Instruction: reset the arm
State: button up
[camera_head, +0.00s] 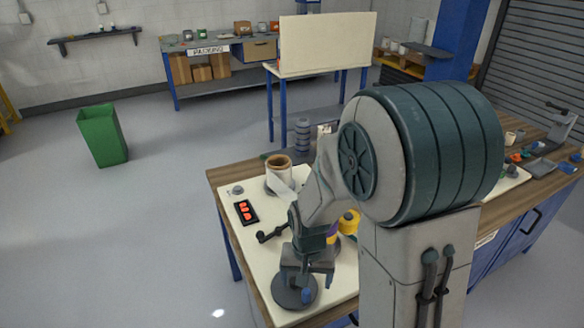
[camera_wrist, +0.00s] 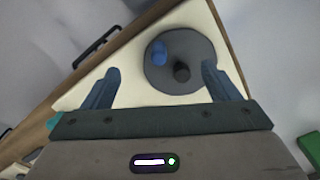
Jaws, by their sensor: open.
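My arm reaches down over the cream board (camera_head: 254,251) on the workbench, with my gripper (camera_head: 305,275) low above a round grey disc (camera_head: 294,299) at the board's near end. In the wrist view, my gripper (camera_wrist: 160,70) is open, its two blue-grey fingers apart with nothing held between them. The grey disc shows beyond the fingertips (camera_wrist: 200,78), with a blue knob (camera_wrist: 157,53) and a dark post (camera_wrist: 181,72) on it. Contact between fingers and disc cannot be told. My arm hides part of the board and bench.
A film roll (camera_head: 280,170) with a hanging white sheet, a yellow roll (camera_head: 349,222), a dark crank (camera_head: 272,233) and a red-lit panel (camera_head: 246,212) stand close to my gripper. A green bin (camera_head: 103,136) stands on the floor at left. The left floor is largely clear.

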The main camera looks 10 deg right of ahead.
jog(key=s+d+r+n+t, duration=0.1)
jog(key=s+r, duration=0.3)
jog(key=r, duration=0.4)
jog(key=s+d+r+n+t, duration=0.1)
jog(key=s+d+r+t, duration=0.1)
jog(key=s+r, duration=0.3)
notch_tip(320, 180, up, 4)
jog(key=shift+s+d+r+n, duration=0.2)
jog(key=shift+s+d+n, duration=0.05)
jog(key=shift+d+n, duration=0.2)
